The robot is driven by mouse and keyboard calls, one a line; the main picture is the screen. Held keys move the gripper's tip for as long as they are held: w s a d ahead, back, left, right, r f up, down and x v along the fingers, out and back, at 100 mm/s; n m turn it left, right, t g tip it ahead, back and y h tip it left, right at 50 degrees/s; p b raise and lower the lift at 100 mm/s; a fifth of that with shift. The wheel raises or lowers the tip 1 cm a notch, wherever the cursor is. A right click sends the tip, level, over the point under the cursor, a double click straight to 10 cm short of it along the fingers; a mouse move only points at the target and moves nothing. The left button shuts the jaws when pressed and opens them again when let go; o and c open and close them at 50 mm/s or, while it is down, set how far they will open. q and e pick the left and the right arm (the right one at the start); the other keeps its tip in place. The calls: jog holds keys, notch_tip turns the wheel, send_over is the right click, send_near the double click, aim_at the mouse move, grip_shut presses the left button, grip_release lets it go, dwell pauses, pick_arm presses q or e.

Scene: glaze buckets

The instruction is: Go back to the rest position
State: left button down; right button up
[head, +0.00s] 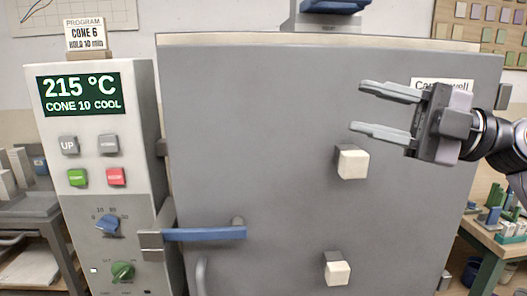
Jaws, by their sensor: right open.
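My right gripper (370,110) is open and empty, its two grey fingers pointing left in front of the upper right of a large grey kiln door (270,130). Its arm comes in from the right edge. The gripper partly covers a name label (455,84) on the door. My left gripper is not in view. The door looks closed, and a blue-handled latch (205,234) lies across its left edge.
A control panel (55,150) on the left reads 215 °C and CONE 10 COOL. Two pale peg blocks (353,164) stick out of the door, one above the other. A wooden table (490,240) with small coloured items stands at the right. A grey bench (30,210) stands at the left.

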jog(key=w+d+f+m+t+h, duration=0.15)
jog(key=f+m+t+h, duration=0.5)
jog(key=f+m, duration=0.8)
jog(key=w+d+f+m+t+h, duration=0.1)
jog(key=d+f+m+t+h, duration=0.45)
jog(key=f, duration=1.45)
jog(key=s+a+f+m+g+h, duration=0.1)
jog(key=s+f+m+g+h, duration=0.4)
jog(key=s+f, duration=1.4)
notch_tip(320, 180, down, 5)
jog(key=m+g, duration=0.1)
jog(key=m, duration=0.1)
jog(key=shift+s+a+r+m, duration=0.2)
jog(key=shift+s+a+m, duration=0.05)
jog(key=shift+s+m, duration=0.05)
